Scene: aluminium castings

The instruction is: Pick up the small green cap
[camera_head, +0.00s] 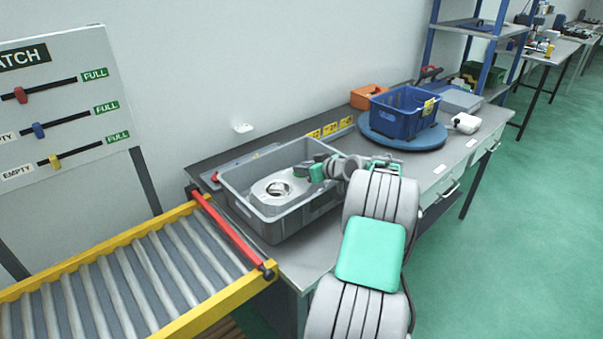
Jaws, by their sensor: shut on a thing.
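My gripper (302,171) is over the right part of the grey tote (262,225), reaching in from the right. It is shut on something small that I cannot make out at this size. Green pieces (317,172) show at my gripper. I cannot tell whether one of them is the small green cap or whether they are all parts of my gripper. A round pale metal casting (272,194) with a hole in its middle lies in the tote, just left of and below my fingertips. I see no separate green cap elsewhere on the bench.
A roller conveyor (140,270) with yellow rails and a red end bar (232,232) adjoins the bench (300,265) at left. A blue crate (398,122) stands on a round blue turntable (375,137). An orange bin (368,96) is behind. The tote walls surround the casting.

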